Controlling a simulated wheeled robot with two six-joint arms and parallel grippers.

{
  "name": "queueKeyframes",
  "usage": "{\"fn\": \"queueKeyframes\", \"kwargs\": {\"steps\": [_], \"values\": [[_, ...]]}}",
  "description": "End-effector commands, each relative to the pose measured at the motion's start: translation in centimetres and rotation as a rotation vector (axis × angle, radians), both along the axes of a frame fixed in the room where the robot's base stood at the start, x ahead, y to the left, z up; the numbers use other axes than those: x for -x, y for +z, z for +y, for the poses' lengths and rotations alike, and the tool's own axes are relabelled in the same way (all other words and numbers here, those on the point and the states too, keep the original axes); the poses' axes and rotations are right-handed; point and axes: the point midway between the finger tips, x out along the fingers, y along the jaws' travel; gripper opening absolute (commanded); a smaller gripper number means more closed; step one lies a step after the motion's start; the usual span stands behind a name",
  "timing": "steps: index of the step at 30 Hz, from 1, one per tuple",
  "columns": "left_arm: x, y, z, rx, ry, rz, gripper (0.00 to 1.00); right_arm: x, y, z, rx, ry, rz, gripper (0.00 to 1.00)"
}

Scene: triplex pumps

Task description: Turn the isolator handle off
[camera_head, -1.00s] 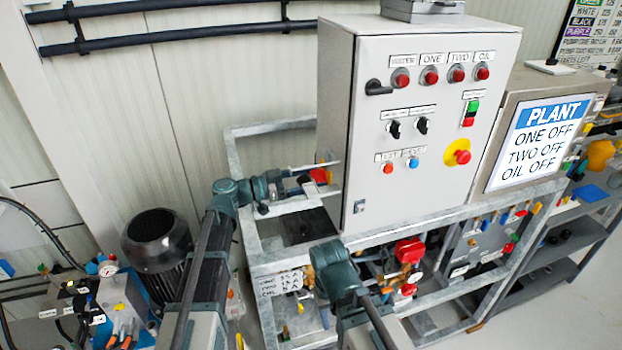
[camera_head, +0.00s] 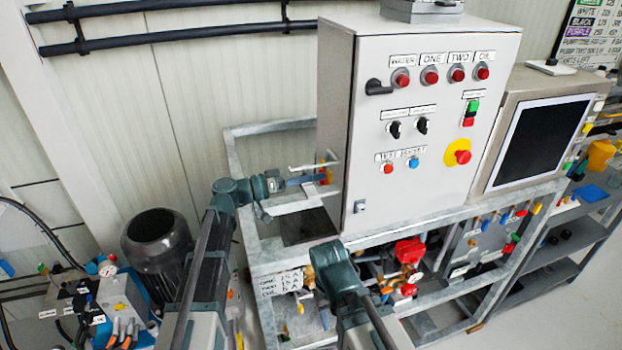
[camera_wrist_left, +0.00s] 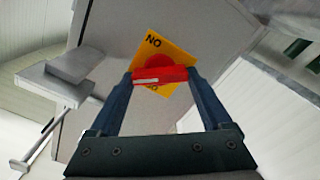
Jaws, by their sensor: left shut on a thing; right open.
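The isolator handle is a red bar on a square yellow plate, on the left side wall of the grey control cabinet (camera_head: 425,130). In the left wrist view the red handle (camera_wrist_left: 160,77) lies across the space between my two fingers, in front of the yellow plate (camera_wrist_left: 155,45), which is tilted in the picture. My left gripper (camera_head: 318,180) is shut on the handle (camera_head: 326,172), also in the wrist view (camera_wrist_left: 161,82). The fingers hide part of the plate and its lettering. Teal parts of my right arm show at the lower middle; I cannot make out its fingers.
The panel screen (camera_head: 535,142) right of the cabinet is black. A galvanised frame (camera_head: 290,262) carries the cabinet, with pipework and a red valve (camera_head: 409,251) below it. A dark motor (camera_head: 157,238) stands at the left. Cabinet lamps and knobs face forward.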

Motion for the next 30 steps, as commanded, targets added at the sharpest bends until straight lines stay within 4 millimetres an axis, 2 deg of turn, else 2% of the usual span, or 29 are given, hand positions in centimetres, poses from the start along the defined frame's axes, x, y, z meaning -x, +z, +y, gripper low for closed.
{"fn": "queueKeyframes", "kwargs": {"steps": [18, 30], "values": [[-0.15, -0.2, 0.09, 0.177, 0.001, 0.548, 0.27, 0.0, -0.18, 0.0, 0.0, 0.0, 0.0, 0.5], [-0.17, -0.29, 0.1, 0.261, 0.001, 0.806, 0.27, 0.01, -0.26, 0.0, 0.0, 0.0, 0.0, 0.5]]}}
